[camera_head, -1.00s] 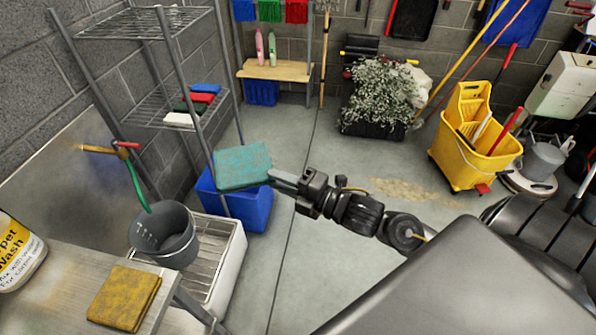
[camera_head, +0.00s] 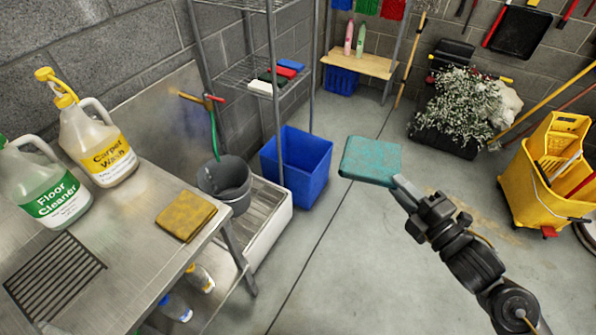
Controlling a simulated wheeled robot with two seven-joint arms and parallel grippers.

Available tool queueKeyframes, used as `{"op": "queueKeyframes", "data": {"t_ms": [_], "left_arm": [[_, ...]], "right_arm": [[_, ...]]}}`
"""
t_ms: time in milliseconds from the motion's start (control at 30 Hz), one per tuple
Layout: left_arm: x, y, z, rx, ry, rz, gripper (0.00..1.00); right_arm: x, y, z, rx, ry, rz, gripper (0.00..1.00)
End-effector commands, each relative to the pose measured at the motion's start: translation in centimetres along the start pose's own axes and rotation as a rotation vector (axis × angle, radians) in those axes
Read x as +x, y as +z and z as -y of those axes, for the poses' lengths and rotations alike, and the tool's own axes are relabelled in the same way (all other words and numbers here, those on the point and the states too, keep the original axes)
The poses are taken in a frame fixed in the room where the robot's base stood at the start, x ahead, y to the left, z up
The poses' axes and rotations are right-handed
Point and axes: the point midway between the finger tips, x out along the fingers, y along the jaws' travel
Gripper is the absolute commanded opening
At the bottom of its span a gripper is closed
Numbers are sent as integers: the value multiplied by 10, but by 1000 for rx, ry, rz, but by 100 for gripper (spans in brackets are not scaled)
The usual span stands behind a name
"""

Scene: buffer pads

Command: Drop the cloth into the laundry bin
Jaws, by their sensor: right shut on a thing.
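My right gripper (camera_head: 400,187) is shut on the edge of a folded teal cloth (camera_head: 370,160). It holds the cloth in the air, over the floor in the picture. A blue open-topped bin (camera_head: 309,178) stands on the floor to the left of the cloth, beside the wire rack. The bin's inside is partly visible and looks empty. A folded yellow cloth (camera_head: 186,215) lies on the metal table. My left gripper is not in view.
A metal table (camera_head: 138,222) at the left bears two cleaner jugs (camera_head: 92,138). A grey bucket (camera_head: 226,184) sits over a low white basin (camera_head: 268,218). A wire rack (camera_head: 263,75) stands behind the bin. A yellow mop bucket (camera_head: 540,190) is at the right. The middle floor is clear.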

Motion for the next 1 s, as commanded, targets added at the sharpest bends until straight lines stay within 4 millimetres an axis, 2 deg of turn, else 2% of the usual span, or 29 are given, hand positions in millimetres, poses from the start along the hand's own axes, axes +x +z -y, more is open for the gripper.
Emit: {"op": "queueKeyframes", "data": {"t_ms": [433, 700, 1000], "left_arm": [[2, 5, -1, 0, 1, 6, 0], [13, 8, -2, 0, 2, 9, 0], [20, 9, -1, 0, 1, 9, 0]], "right_arm": [[4, 0, -2, 2, 4, 21, 0], [21, 9, -13, 17, 7, 291, 0], [26, 13, -8, 9, 1, 476, 0]]}}
